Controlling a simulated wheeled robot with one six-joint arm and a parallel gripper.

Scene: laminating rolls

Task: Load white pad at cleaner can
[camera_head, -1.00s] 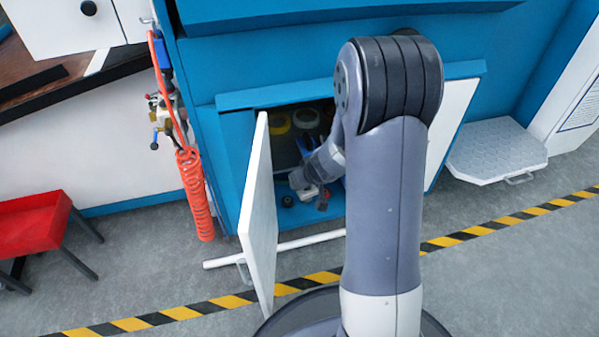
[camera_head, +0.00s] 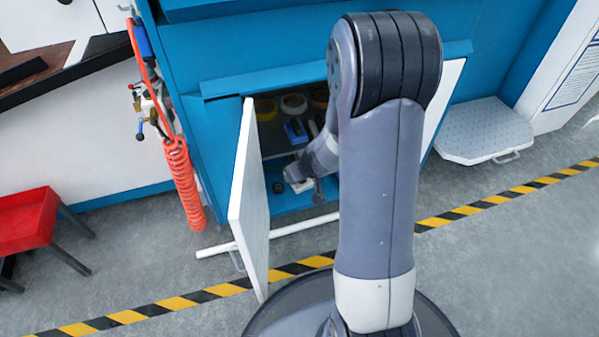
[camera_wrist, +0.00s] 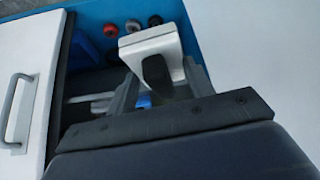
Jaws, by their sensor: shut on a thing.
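My gripper (camera_wrist: 152,80) is shut on a white block-shaped pad (camera_wrist: 150,45) in the wrist view, and the pad sticks out past the dark fingertips. In the head view my gripper (camera_head: 299,171) is low at the open cabinet's mouth, partly hidden by my arm. Several small round caps or can tops, red and black, show beyond the pad in the wrist view, among them a red one (camera_wrist: 110,30). I cannot tell which, if any, is the cleaner can.
The open white cabinet door (camera_head: 249,200) stands just left of my gripper. Tape rolls (camera_head: 293,104) and a blue item (camera_head: 296,131) sit inside the cabinet. A coiled red hose (camera_head: 183,180) hangs left; a red stool (camera_head: 38,220) stands farther left.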

